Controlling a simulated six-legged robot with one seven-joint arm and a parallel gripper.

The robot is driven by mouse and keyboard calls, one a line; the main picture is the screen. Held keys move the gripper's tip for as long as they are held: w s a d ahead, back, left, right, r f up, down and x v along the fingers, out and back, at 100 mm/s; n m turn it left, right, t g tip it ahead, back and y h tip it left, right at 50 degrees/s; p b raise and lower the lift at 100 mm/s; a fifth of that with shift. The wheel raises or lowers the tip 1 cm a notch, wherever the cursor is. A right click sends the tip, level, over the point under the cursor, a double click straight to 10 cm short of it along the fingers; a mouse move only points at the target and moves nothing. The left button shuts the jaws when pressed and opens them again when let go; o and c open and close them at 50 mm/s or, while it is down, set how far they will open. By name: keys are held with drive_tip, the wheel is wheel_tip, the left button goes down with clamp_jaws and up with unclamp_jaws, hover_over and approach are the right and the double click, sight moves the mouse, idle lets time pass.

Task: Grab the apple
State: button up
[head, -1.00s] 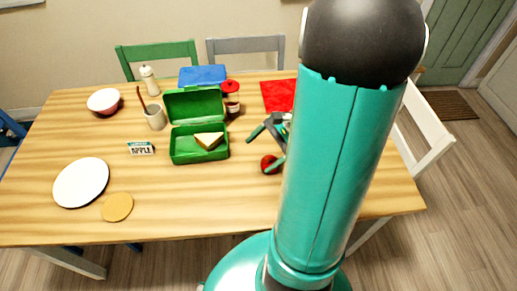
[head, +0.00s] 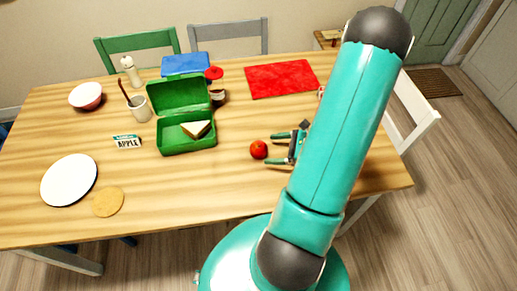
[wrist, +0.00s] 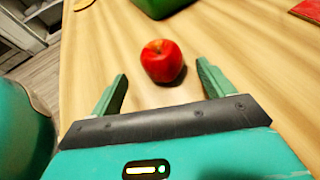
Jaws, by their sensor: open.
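The red apple (head: 258,149) sits on the wooden table, to the right of the open green lunch box. My gripper (head: 272,149) is open and empty, low over the table, with its fingers pointing left toward the apple. In the wrist view the apple (wrist: 162,61) lies just ahead of the gap between the two fingertips (wrist: 162,78), roughly centred. The fingers do not appear to touch it.
The green lunch box (head: 188,147) holds a sandwich wedge (head: 197,129). A red cloth (head: 281,80), a blue box (head: 186,66), a cup (head: 140,109), a bowl (head: 86,96) and a white plate (head: 69,180) are on the table. The table is clear in front of the apple.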

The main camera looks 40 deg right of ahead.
sight(253, 148)
drive_tip(key=x, duration=0.8)
drive_tip(key=shift+w+d+r, duration=0.1)
drive_tip(key=shift+w+r, duration=0.1)
drive_tip(key=shift+r, duration=0.05)
drive_tip(key=shift+c, duration=0.4)
drive_tip(key=c, duration=1)
